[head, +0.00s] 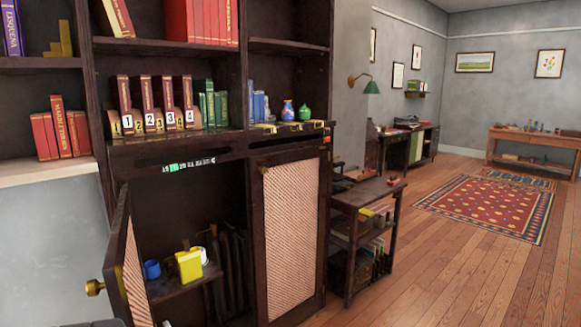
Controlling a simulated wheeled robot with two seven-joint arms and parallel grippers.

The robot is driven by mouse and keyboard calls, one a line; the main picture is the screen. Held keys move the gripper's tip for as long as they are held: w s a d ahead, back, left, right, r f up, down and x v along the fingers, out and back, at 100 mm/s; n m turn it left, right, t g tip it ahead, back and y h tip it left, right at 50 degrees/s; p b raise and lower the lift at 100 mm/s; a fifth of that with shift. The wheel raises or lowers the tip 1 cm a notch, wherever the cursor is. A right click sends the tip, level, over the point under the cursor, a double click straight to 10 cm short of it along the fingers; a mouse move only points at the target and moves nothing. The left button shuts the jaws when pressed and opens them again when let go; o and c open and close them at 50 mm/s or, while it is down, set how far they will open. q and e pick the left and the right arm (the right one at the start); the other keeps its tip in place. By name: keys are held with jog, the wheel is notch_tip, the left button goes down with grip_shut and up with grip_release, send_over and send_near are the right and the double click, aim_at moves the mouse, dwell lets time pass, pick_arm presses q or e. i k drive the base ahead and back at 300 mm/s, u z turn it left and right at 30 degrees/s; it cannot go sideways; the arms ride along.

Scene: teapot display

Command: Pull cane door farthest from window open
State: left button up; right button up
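A dark wooden bookcase has two cane doors in its lower part. The left cane door (134,275) stands swung outward toward me, seen at a steep angle, with a brass knob (95,287) on its outer side. The open cupboard shows behind it. The right cane door (293,225) looks shut or nearly shut, with a small brass piece at its upper left edge. No window is in view, so I cannot tell which door is farther from it. Neither gripper can be made out; a small dark shape at the bottom left edge is unclear.
Inside the cupboard, a shelf holds a blue mug (152,269) and a yellow container (190,265). Books and numbered volumes fill the shelves above. A low dark shelf unit (362,235) stands right of the bookcase. Wooden floor (440,275) is open to the right, with a red rug (487,207) beyond.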

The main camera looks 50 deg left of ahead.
aim_at(288, 188)
jog(key=u, duration=0.5)
jog(key=i, duration=1.65)
jog(key=u, duration=1.1)
